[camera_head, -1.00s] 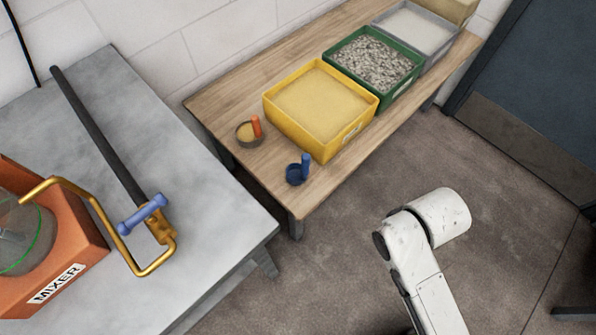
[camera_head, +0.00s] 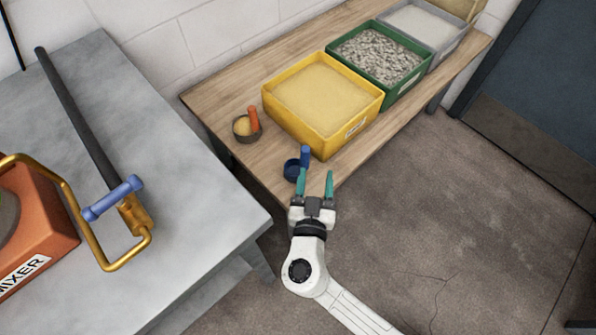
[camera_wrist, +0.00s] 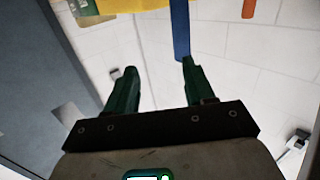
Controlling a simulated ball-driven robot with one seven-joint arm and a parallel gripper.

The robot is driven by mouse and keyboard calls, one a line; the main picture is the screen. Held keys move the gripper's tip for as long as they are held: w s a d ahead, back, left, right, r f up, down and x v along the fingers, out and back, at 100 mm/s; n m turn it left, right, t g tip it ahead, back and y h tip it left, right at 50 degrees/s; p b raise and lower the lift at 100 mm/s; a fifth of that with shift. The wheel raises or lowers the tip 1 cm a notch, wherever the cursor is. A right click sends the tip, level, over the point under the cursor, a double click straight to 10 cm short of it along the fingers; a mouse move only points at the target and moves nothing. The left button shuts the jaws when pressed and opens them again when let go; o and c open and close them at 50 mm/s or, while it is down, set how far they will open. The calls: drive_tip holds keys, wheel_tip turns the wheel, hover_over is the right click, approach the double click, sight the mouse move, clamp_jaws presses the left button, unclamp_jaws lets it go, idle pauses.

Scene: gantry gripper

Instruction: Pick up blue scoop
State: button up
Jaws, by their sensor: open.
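The blue scoop (camera_head: 291,171) stands on the wooden bench near its front left corner, with its blue handle (camera_head: 305,156) upright on the right side of its cup. My gripper (camera_head: 315,177) is open and empty, its two green fingers pointing toward the scoop. In the head view the left finger overlaps the scoop's lower right edge; I cannot tell whether they touch. In the wrist view the blue handle (camera_wrist: 180,30) shows just beyond the right fingertip, and the scoop's cup is out of that view. My gripper also shows there (camera_wrist: 157,72).
On the wooden bench (camera_head: 222,98), an orange-handled scoop (camera_head: 246,127) stands left of the blue scoop. A yellow bin (camera_head: 308,129) is close behind it, then green (camera_head: 390,94) and grey bins. A grey table (camera_head: 180,190) with an orange mixer (camera_head: 35,225) is at left.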

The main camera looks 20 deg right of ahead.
sight(304, 157)
drive_tip(key=shift+n+t+y, duration=0.4)
drive_tip(key=shift+t+y, duration=0.1)
drive_tip(key=shift+y, duration=0.1)
drive_tip(key=w, duration=0.5)
drive_tip(key=shift+w+a+f+p, duration=0.15)
drive_tip(key=shift+f+p, duration=0.15)
drive_tip(key=p+x, duration=0.1)
drive_tip(key=x, duration=0.4)
drive_tip(key=shift+w+d+r+p, duration=0.15)
drive_tip(key=shift+d+p, duration=0.05)
drive_tip(key=shift+p, duration=0.1)
drive_tip(key=c, duration=0.9)
drive_tip(key=shift+c, duration=0.4)
drive_tip(key=shift+r, duration=0.15)
